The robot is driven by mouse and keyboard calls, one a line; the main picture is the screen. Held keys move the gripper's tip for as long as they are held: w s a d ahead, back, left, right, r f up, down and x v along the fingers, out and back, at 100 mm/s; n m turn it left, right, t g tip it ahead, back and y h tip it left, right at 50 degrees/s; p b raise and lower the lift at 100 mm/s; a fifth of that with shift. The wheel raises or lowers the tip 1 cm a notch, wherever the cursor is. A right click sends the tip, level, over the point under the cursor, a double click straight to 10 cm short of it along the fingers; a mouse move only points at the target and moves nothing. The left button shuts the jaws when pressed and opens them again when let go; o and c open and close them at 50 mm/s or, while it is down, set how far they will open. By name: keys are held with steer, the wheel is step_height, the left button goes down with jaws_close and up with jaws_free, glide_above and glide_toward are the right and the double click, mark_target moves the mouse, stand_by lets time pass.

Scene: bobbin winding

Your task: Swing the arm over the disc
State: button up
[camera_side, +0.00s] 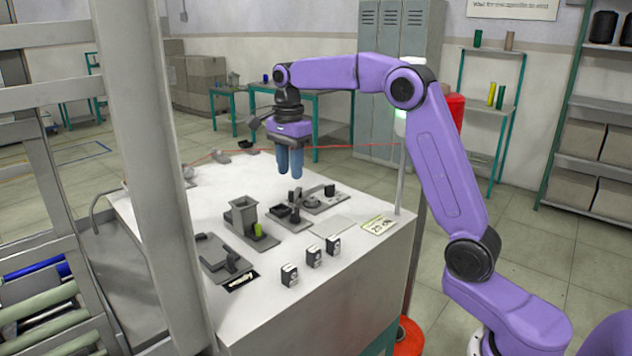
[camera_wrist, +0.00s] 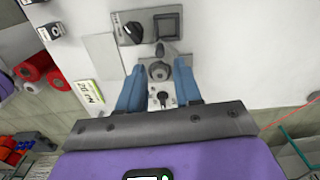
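A round grey disc (camera_wrist: 159,71) sits on a small plate on the white table, in the wrist view between my fingertips. A short grey lever-like piece (camera_wrist: 167,49) lies just beyond the disc, beside it and not over it as far as I can tell. A dark knob (camera_wrist: 162,98) is on the same plate, nearer my palm. In the side view the plate (camera_side: 322,204) is on the table's right half, partly hidden by small parts. My gripper (camera_side: 290,175), with two blue fingers, points down above the table. It is open and empty; it also shows in the wrist view (camera_wrist: 159,65).
A plate with a square black tray (camera_wrist: 167,26) and a black knob (camera_wrist: 133,31) adjoins. A grey hopper (camera_side: 243,213) and a clamp-like fixture (camera_side: 222,262) stand further left. A red thread (camera_side: 350,147) runs behind my gripper.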

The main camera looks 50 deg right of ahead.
mark_target(291, 191)
steer(key=shift+f, duration=2.75)
steer(key=c, duration=0.6)
steer(key=shift+o, duration=0.2)
